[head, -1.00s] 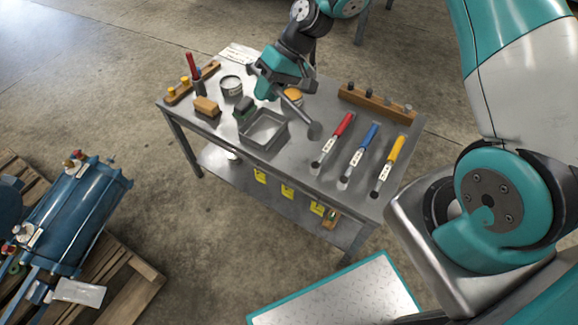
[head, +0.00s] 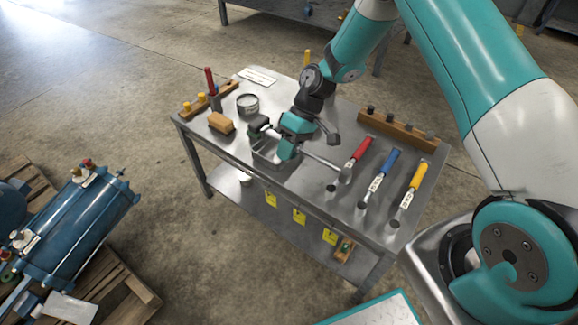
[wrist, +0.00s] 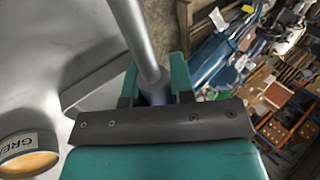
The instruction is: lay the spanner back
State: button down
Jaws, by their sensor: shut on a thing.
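My gripper (head: 287,152) is shut on a grey metal spanner (head: 322,162), above the tray at the middle of the workbench. The spanner's bare shaft reaches right and towards the front edge, and its end shows close to the red-handled tool. In the wrist view the spanner's shaft (wrist: 138,40) runs between the two teal fingers (wrist: 158,82). The part of the spanner inside the jaws is hidden. I cannot tell how high it is above the bench.
The metal tray (head: 262,160) is partly covered by my gripper. Red (head: 361,149), blue (head: 383,163) and yellow (head: 416,178) handled tools lie at the right. A wooden rack (head: 398,130) stands behind them. A wooden block (head: 220,123) and round tin (head: 248,104) are at left. The grease tin (wrist: 28,158) shows in the wrist view.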

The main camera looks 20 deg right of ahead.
jog(key=shift+f+b, duration=0.45)
jog(key=shift+f, duration=2.1)
jog(key=shift+f, duration=0.35)
jog(key=c, duration=1)
grip_release()
